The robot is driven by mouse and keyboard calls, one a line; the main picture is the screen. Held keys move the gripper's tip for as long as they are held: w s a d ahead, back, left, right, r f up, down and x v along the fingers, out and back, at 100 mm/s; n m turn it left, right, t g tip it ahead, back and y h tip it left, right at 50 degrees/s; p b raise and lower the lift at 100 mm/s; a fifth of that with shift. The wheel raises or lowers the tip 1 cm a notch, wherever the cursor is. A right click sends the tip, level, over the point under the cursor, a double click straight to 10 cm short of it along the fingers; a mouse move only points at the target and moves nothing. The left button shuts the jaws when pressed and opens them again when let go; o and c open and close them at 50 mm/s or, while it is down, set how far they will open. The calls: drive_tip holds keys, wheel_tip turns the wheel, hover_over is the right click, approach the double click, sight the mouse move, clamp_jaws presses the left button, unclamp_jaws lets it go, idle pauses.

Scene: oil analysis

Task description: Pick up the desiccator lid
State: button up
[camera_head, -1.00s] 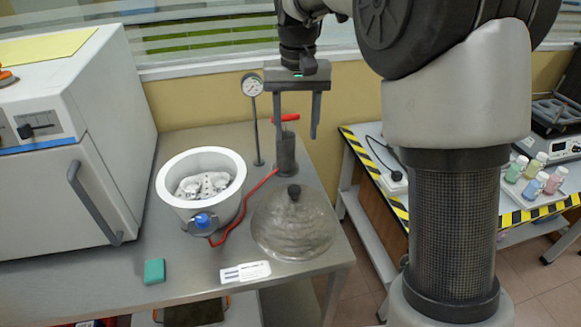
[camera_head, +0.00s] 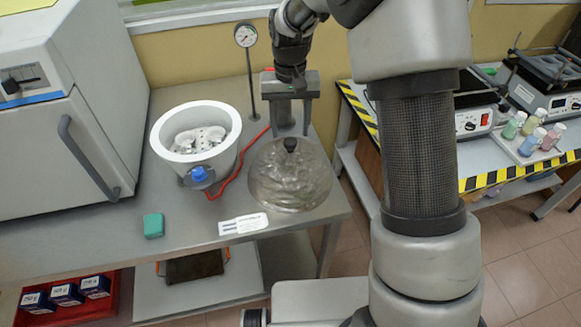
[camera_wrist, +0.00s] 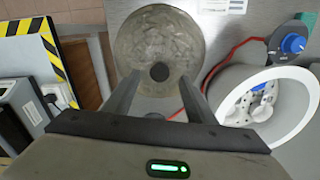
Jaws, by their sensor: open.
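The desiccator lid (camera_head: 289,183) is a cloudy, translucent dome with a black knob (camera_head: 290,145) on top. It rests on the steel table near its front right corner. In the wrist view the lid (camera_wrist: 158,35) is at the top, with its knob (camera_wrist: 159,72) facing the camera, between the directions of the two fingers. My gripper (camera_wrist: 158,98) is open and empty, its fingers pointing toward the knob. In the head view my gripper (camera_head: 291,110) is behind the lid, over the back right of the table; its fingertips are apart from the knob.
The white desiccator bowl (camera_head: 196,145) with a blue valve stands left of the lid. A red hose (camera_head: 240,165) runs between them. A gauge (camera_head: 246,37) on a post stands behind. A white label (camera_head: 243,224) and green block (camera_head: 153,225) lie in front. A large oven (camera_head: 60,110) fills the left.

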sight(290, 140)
wheel_tip(290, 140, down, 4)
drive_tip(key=shift+r, duration=0.2)
clamp_jaws()
drive_tip(key=shift+r, duration=0.15)
idle(1.2)
